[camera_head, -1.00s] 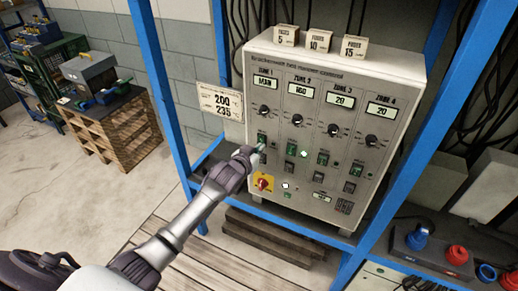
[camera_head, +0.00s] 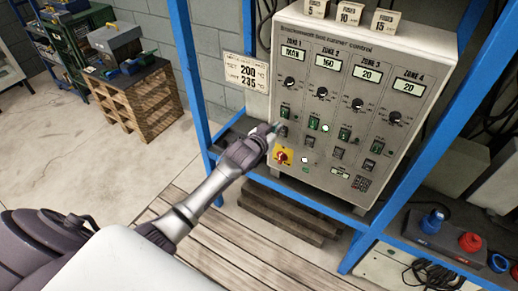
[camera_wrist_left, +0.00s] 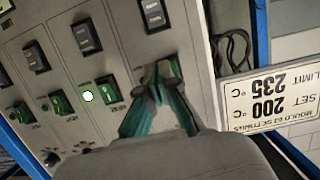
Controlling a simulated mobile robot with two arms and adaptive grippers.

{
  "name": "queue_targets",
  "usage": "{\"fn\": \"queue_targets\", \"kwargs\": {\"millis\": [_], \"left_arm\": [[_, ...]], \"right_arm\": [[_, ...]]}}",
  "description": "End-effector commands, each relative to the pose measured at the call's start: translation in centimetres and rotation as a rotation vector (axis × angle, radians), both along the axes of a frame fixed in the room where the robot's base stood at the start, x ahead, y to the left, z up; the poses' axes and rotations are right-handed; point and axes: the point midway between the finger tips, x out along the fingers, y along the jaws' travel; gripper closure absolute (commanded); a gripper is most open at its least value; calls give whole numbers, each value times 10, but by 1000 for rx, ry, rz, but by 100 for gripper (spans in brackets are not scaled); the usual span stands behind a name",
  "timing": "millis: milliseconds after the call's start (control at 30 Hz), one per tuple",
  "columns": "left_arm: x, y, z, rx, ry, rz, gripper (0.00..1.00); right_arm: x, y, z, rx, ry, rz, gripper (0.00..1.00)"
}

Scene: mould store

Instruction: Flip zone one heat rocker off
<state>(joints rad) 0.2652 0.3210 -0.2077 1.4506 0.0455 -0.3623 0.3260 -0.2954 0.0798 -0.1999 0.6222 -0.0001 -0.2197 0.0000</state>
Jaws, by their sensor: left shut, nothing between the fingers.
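The zone one heat rocker (camera_head: 285,112) is a small green switch in the leftmost column of the grey heater control cabinet (camera_head: 440,62), under the zone one knob (camera_head: 289,82). A dark rocker (camera_head: 283,131) sits just below it. My left gripper (camera_head: 275,128) is shut and empty, just to the lower left of the green rocker. In the left wrist view, its green fingertips (camera_wrist_left: 164,72) are together close before the panel and hide the zone one heat rocker. I cannot tell whether they touch it. My right gripper is out of view.
The zone two heat rocker (camera_head: 314,123) has a lit lamp (camera_head: 325,128) beside it. A red-and-yellow main switch (camera_head: 283,156) sits below my gripper. A settings card (camera_head: 246,72) hangs at the cabinet's left. Blue rack posts (camera_head: 188,70) flank the cabinet.

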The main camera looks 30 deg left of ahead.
Motion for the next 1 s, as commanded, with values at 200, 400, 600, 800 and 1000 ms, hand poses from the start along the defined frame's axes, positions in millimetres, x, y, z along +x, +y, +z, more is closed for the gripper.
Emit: {"fn": "queue_targets", "kwargs": {"millis": [200, 400, 600, 800, 1000], "left_arm": [[-26, 1, -3, 0, 1, -1, 100], [-59, 3, -4, 1, 2, 0, 100], [-89, 4, -3, 1, 3, 0, 100], [-100, 5, -1, 1, 2, 0, 100], [-101, 5, 0, 1, 1, 0, 100]], "right_arm": [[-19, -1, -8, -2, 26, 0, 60], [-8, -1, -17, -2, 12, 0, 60], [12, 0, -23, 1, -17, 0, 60], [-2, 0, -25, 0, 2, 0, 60], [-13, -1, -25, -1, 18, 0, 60]]}}
